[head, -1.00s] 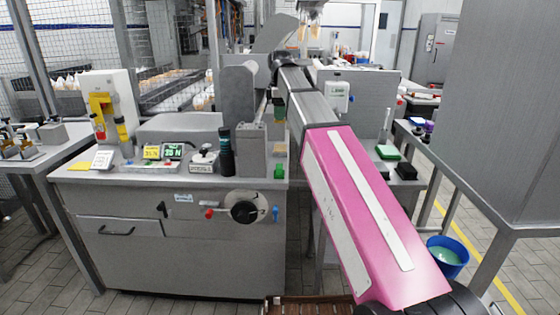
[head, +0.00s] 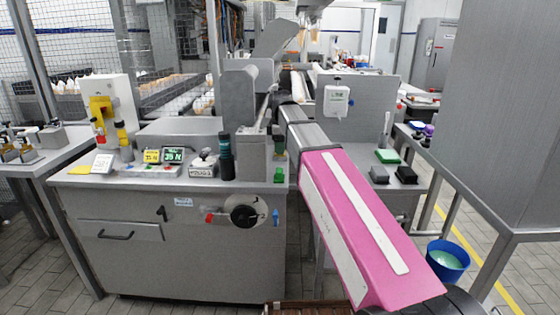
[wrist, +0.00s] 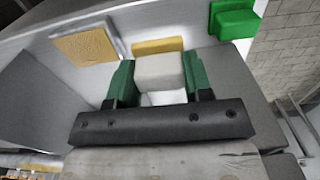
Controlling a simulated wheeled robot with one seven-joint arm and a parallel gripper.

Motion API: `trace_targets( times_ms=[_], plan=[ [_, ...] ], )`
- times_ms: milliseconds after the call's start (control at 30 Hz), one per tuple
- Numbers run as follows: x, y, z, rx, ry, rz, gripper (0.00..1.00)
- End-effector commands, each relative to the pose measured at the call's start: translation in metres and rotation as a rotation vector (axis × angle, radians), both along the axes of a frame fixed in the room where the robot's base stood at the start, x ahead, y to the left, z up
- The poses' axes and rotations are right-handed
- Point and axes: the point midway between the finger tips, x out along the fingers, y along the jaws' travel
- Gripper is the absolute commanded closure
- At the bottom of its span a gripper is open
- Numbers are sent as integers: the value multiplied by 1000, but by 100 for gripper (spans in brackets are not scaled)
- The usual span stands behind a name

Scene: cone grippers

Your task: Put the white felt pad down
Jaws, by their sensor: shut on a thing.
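In the wrist view, my gripper (wrist: 160,82) has two green fingers shut on the white felt pad (wrist: 159,70), a pale block between them. A yellow pad (wrist: 157,45) lies just beyond the white pad on a light grey surface; I cannot tell whether the held pad touches that surface. In the head view, my pink and grey arm reaches forward past the right side of the machine cabinet. My gripper and the white pad cannot be made out there.
An orange-yellow pad in a metal frame (wrist: 85,47) and a green block (wrist: 234,20) lie near my gripper. The machine cabinet (head: 180,255) stands left of my arm. A side table with green and black blocks (head: 387,156) and a blue bucket (head: 448,260) are to the right.

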Motion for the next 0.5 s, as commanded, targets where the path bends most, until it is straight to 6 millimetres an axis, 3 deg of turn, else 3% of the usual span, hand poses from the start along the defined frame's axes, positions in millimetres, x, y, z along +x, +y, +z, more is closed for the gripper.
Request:
trace_targets(
  times_ms=[267,500],
  plan=[
    [0,0,-16,0,0,0,73],
    [-1,0,-48,0,1,0,73]
  ],
)
